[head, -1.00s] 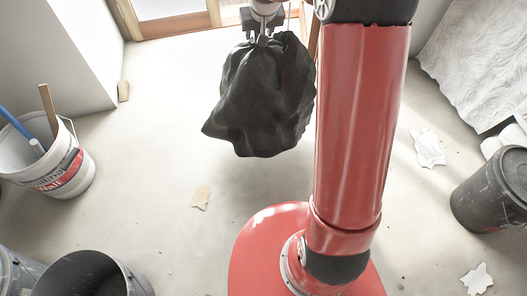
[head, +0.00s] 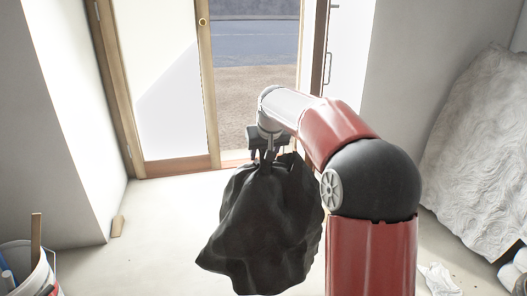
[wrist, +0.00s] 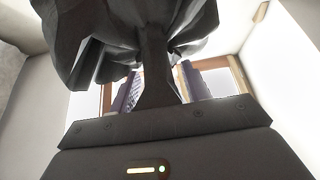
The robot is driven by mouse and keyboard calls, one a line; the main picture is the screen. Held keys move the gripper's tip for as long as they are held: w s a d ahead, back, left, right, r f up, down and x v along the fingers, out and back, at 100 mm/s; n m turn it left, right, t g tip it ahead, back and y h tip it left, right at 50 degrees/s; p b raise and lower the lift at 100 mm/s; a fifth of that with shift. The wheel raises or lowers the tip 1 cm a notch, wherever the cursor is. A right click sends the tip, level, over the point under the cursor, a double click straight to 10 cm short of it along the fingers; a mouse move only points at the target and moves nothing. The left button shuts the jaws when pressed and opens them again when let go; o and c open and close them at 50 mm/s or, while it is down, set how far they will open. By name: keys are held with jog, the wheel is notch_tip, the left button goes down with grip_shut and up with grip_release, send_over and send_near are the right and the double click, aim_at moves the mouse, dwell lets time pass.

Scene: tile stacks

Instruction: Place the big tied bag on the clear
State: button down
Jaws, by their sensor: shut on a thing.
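The big tied bag (head: 265,228) is black and hangs from my gripper (head: 268,158) in the head view. My gripper is shut on its gathered neck, and the bag hangs in the air in front of the doorway. In the wrist view the bag's dark folds (wrist: 130,30) fill the top, and its narrow neck (wrist: 155,75) runs down between the fingers of my gripper (wrist: 158,90). The bag hides part of the floor behind and below it.
A white bucket with tools (head: 38,268) stands at the lower left. A wood-framed door (head: 165,85) stands beside an open gap to the outside. A crumpled white sheet (head: 485,160) leans at the right. Pale floor (head: 165,225) is clear left of the bag.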

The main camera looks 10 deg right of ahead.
notch_tip(320, 180, down, 15)
jog(key=b, duration=0.3)
dwell(0.4)
jog(key=c, duration=1.1)
grip_release()
jog(key=shift+f, duration=0.4)
jog(key=o, duration=0.4)
jog(key=shift+r, duration=0.1)
jog(key=shift+o, duration=0.2)
